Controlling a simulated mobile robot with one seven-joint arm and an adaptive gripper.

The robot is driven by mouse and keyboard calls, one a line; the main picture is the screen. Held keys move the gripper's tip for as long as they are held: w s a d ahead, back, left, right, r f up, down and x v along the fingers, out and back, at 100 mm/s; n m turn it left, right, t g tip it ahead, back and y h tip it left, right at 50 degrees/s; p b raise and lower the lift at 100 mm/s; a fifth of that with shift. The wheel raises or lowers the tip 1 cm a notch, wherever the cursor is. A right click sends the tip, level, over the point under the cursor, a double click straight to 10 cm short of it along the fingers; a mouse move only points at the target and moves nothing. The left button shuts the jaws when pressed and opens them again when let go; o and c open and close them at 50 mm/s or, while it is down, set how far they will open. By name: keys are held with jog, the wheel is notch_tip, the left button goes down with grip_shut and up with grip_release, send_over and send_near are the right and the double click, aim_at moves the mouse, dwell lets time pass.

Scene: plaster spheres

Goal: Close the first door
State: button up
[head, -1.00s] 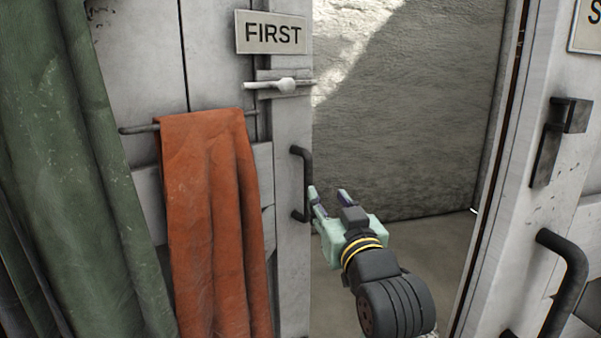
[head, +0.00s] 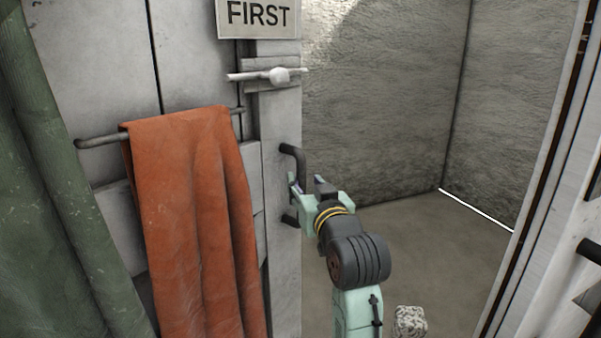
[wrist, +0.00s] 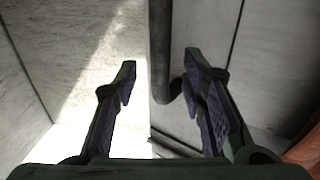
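The first door (head: 200,60) is a pale plank door on the left of the head view, under a FIRST sign (head: 257,13). It stands open, with a bare room showing beyond its edge. Its dark handle (head: 290,155) is an upright bar near that edge. My gripper (head: 307,184) is at the handle, partly covering it. In the wrist view the fingers (wrist: 160,68) are open, and the handle bar (wrist: 161,45) stands between them, nearer the right finger. I cannot tell whether a finger touches it.
An orange cloth (head: 190,220) hangs on a dark rail (head: 98,139) across the door. A white bolt (head: 275,75) sits above the handle. A green curtain (head: 45,200) is at far left. A whitish lump (head: 410,321) lies on the floor. A door frame (head: 525,215) bounds the opening's right side.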

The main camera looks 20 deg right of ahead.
aim_at(303, 179)
jog(key=shift+w+d+p, duration=0.1)
jog(key=shift+w+p, duration=0.3)
jog(key=shift+w, duration=1.75)
jog(key=shift+c, duration=0.3)
grip_shut()
